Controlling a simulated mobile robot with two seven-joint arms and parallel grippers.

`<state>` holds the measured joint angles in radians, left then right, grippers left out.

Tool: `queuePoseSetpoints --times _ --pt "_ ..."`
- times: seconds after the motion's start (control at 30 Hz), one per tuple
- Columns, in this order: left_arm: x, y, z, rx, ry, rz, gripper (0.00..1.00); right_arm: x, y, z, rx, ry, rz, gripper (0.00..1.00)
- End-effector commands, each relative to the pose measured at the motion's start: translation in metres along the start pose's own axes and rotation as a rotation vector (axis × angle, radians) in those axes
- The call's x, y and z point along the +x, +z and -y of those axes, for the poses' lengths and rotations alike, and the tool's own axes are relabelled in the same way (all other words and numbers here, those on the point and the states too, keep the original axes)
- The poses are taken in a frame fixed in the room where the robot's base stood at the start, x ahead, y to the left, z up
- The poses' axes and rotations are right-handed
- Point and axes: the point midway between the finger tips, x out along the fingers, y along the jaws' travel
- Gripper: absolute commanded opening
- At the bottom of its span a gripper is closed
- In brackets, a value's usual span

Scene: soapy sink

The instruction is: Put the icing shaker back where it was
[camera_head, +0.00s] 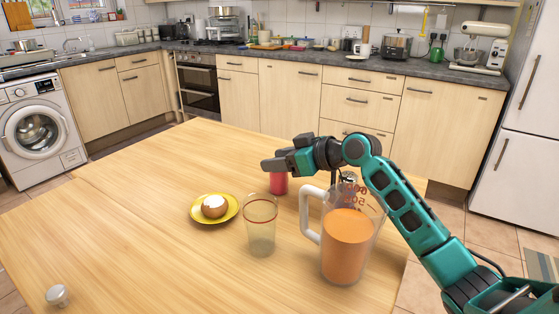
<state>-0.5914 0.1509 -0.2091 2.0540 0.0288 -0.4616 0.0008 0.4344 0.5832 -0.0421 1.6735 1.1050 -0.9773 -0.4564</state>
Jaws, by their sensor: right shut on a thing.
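My right gripper (272,165) reaches in from the right over the wooden table (130,200). It is shut on a small red container, which I take to be the icing shaker (279,184). The gripper covers the shaker's upper part, and its lower part shows just below the fingers. I cannot tell whether its base touches the table. My left gripper is not in view.
A glass jug (346,245) of orange liquid stands under my right arm. An empty glass (261,228) and a yellow plate (229,211) with a brown-and-white item stand nearby. A small whitish object (57,295) is at front left. The table's left side is mostly clear.

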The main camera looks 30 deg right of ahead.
Motion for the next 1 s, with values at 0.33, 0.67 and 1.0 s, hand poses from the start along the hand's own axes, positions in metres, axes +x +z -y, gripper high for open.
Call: queuePoseSetpoints --times 0.33,0.67,1.0 --pt "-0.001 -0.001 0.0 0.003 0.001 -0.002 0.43 0.0 0.0 0.0 0.0 0.0 0.001 0.73" --pt "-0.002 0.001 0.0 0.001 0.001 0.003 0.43 -0.005 -0.001 -0.001 -0.001 0.001 0.001 0.75" --pt "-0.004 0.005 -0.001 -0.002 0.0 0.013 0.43 -0.068 0.0 0.0 -0.003 0.001 0.005 0.75"
